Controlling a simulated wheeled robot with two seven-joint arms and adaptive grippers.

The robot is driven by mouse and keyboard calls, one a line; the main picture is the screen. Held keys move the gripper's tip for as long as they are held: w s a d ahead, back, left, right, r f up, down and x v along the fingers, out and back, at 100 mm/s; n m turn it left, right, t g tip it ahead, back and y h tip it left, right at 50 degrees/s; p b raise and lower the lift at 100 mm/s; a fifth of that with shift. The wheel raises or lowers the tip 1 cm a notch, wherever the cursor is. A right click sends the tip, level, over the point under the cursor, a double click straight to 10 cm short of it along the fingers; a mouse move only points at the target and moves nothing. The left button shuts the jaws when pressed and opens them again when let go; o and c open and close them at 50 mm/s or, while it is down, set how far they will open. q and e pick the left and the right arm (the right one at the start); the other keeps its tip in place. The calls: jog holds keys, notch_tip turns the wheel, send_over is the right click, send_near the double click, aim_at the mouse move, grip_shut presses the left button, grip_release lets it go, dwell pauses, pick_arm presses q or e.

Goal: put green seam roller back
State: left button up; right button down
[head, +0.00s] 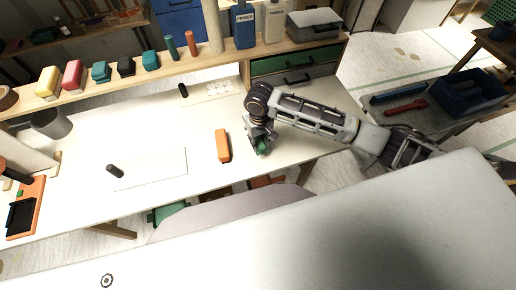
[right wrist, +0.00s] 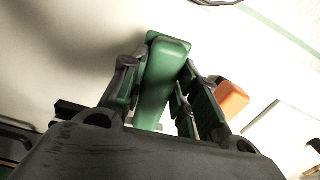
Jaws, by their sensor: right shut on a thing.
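The green seam roller (head: 262,148) is in my right gripper (head: 259,138), over the right part of the white table. In the right wrist view the green block-shaped part of the roller (right wrist: 165,72) sits between the two fingers of my right gripper (right wrist: 158,85), which are closed on its sides. In the head view the gripper hides much of the roller. I cannot tell whether the roller touches the table. My left gripper is not in view.
An orange block (head: 222,146) lies just left of my right gripper. A pale sheet (head: 150,168) with a black peg (head: 115,171) lies further left. A raised wooden shelf (head: 160,75) with blocks and bottles runs along the back. A white dotted pad (head: 212,91) lies before it.

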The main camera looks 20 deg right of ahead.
jog(key=shift+f, duration=1.3)
jog(key=shift+f, duration=0.1)
notch_tip(320, 180, down, 3)
jog(key=shift+r, duration=0.2)
jog(key=shift+f+p, duration=0.1)
jog(key=shift+p, duration=0.3)
jog(key=shift+f, duration=0.25)
jog(key=shift+f+p, duration=0.45)
jog(key=shift+f, duration=0.1)
jog(key=shift+f, duration=0.25)
jog(key=c, duration=1.1)
grip_release()
